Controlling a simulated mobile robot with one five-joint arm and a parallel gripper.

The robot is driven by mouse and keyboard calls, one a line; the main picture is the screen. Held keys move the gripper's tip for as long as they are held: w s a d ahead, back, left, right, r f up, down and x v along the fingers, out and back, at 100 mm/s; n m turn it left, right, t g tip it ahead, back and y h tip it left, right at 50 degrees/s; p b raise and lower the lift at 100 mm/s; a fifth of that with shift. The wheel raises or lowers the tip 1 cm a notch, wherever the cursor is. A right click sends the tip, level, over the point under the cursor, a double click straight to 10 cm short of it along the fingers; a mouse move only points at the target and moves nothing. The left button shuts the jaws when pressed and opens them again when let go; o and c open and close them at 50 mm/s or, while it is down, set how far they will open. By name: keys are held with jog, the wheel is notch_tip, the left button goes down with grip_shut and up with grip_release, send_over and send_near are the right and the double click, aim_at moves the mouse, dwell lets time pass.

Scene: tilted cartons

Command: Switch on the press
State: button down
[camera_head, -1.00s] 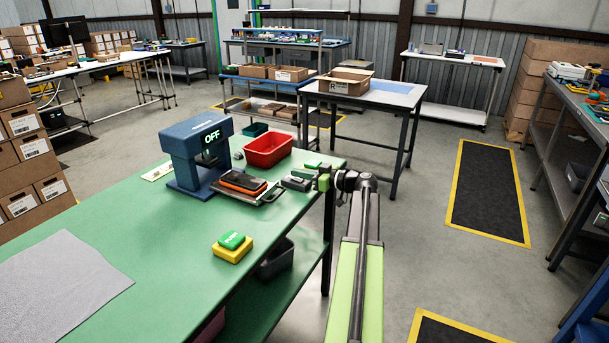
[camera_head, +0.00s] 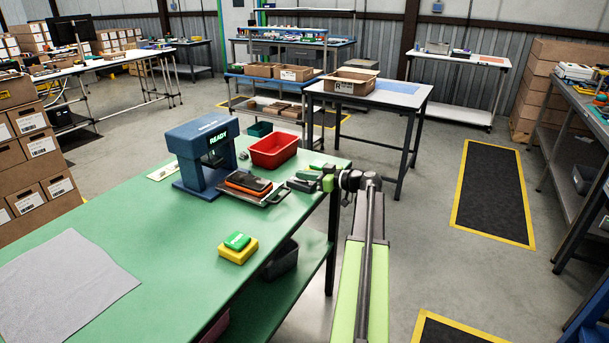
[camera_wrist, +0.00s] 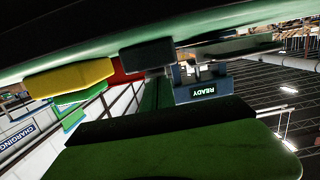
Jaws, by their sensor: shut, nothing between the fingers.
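The blue press (camera_head: 205,155) stands on the far part of the green bench (camera_head: 150,220), and its display (camera_head: 218,138) reads READY. The press also shows in the wrist view (camera_wrist: 195,88), its READY text upside down. A yellow box with a green button on top (camera_head: 238,248) sits near the bench's right edge; a yellow and green block (camera_wrist: 70,78) shows at left in the wrist view. My gripper (camera_head: 303,180) is shut and empty at the bench's far right corner, right of the press and apart from it. Its fingertips are small and hard to make out.
A red bin (camera_head: 273,151) and a stack of dark and orange flat items (camera_head: 248,184) lie beside the press. A grey cloth (camera_head: 62,280) covers the near left of the bench. A table with an open carton (camera_head: 350,82) stands behind.

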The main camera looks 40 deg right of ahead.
jog(key=r+p, duration=0.3)
jog(key=r, duration=0.1)
jog(key=shift+w+r, duration=0.15)
jog(key=shift+w, duration=0.05)
jog(key=r+p+v, duration=0.1)
jog(key=p+v, duration=0.2)
jog(key=v, duration=0.7)
jog(key=shift+w+r+p, duration=0.15)
jog(key=shift+r+p, duration=0.1)
jog(key=shift+p, duration=0.1)
